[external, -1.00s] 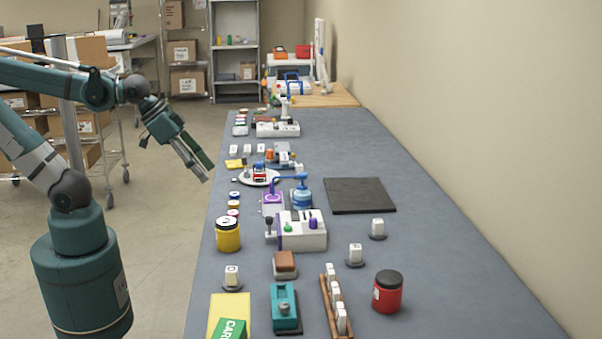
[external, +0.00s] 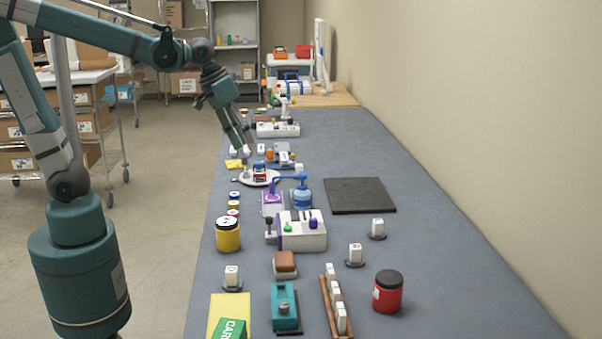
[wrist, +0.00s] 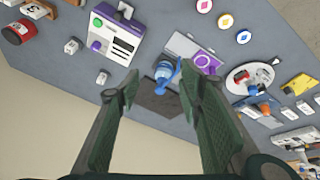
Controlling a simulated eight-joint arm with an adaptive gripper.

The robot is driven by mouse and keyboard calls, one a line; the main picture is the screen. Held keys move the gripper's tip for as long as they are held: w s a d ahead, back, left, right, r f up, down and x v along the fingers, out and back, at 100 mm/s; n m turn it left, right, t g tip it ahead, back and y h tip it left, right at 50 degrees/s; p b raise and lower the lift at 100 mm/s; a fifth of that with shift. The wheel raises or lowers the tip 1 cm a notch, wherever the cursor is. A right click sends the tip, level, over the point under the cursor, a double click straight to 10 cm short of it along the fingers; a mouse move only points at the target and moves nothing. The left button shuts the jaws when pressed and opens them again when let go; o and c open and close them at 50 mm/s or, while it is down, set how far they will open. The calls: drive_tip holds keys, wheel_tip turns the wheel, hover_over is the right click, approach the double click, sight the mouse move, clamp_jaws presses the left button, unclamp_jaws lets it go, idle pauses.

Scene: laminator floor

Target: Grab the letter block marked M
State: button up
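Several white letter blocks are in view, but their letters are too small to read, so I cannot tell which is M. A row of blocks (external: 261,149) lies at the table's left edge; it also shows at the right of the wrist view (wrist: 288,115). Other blocks stand on dark round bases: one at the front left (external: 232,273) and two on the right (external: 355,252). More sit in a wooden rack (external: 325,305). My gripper (external: 243,150) is open and empty, pointing down near the row and partly covering it. Its fingers (wrist: 160,86) are apart in the wrist view.
A white plate (external: 256,180) with small items, a blue pump-like item (external: 301,195) and a grey-white machine (external: 302,232) stand near the row. A yellow jar (external: 228,236) and a red jar (external: 388,292) stand nearer. The table's right side is mostly clear around a dark mat (external: 360,195).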

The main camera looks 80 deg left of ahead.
drive_tip(key=w+a+n+g+p, duration=0.1)
drive_tip(key=w+a+n+p, duration=0.15)
drive_tip(key=w+a, duration=0.55)
drive_tip(key=n+g+h+p, duration=0.25)
drive_tip(key=n+p, duration=0.35)
drive_tip(key=n, duration=0.4)
hover_over(299, 164)
drive_tip(key=shift+g+y, duration=0.25)
drive_tip(key=shift+g, duration=0.2)
drive_tip(key=f, duration=1.6)
drive_tip(key=shift+w+d, duration=0.1)
drive_tip(key=shift+d, duration=0.15)
drive_tip(key=shift+a+f, duration=0.55)
drive_tip(key=shift+a, duration=0.05)
drive_tip(key=shift+d+f, duration=0.25)
drive_tip(key=shift+f, duration=1)
drive_tip(key=shift+d+f+b, duration=0.15)
drive_tip(key=shift+f, duration=1.15)
drive_tip(key=shift+d+f+b, duration=0.15)
drive_tip(key=shift+f, duration=1.15)
